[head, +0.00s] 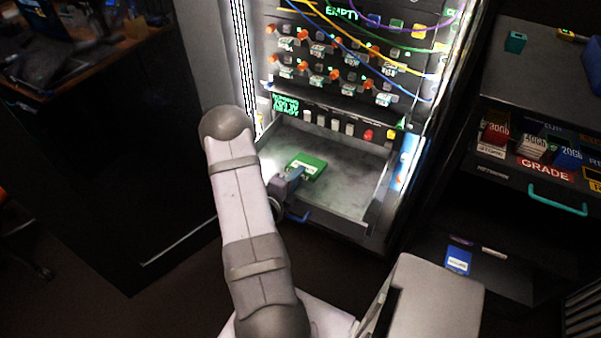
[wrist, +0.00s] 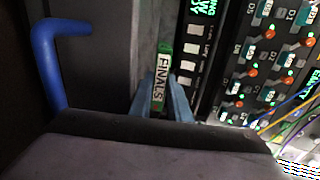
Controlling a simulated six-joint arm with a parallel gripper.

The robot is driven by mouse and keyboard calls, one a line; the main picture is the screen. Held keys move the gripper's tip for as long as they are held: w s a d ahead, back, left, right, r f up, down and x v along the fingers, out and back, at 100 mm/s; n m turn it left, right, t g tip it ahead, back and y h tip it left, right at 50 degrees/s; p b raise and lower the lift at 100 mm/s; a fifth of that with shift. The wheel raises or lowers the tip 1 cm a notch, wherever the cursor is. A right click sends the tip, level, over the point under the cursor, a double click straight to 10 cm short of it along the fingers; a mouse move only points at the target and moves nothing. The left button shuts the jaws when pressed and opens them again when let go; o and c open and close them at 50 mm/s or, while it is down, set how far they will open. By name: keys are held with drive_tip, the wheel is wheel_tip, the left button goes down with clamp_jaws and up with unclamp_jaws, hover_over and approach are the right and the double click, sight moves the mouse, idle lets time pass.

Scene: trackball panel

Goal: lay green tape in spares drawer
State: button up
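The green tape (head: 306,164) has a white label and is over the open drawer (head: 345,191) with a blue handle, below the lit panel. In the wrist view the tape (wrist: 162,78) shows its spine, with the label "FINALS". My gripper (head: 295,177) reaches over the drawer's front left. In the wrist view its blue-grey fingers (wrist: 162,88) are on both sides of the tape and seem to touch it. I cannot tell whether the tape touches the drawer floor. No drawer name is readable.
The panel (head: 340,60) with orange knobs and hanging cables rises behind the drawer. A shelf unit (head: 530,75) with labelled tapes and a teal handle stands at the right. A blue tape (head: 458,260) lies on a low shelf. The drawer's right part is clear.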

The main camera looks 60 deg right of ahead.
drive_tip(key=shift+o, duration=0.5)
drive_tip(key=v, duration=0.5)
drive_tip(key=shift+a+f, duration=0.15)
drive_tip(key=shift+a, duration=0.1)
drive_tip(key=shift+a+r, duration=0.1)
drive_tip(key=shift+r, duration=0.1)
drive_tip(key=shift+r, duration=0.3)
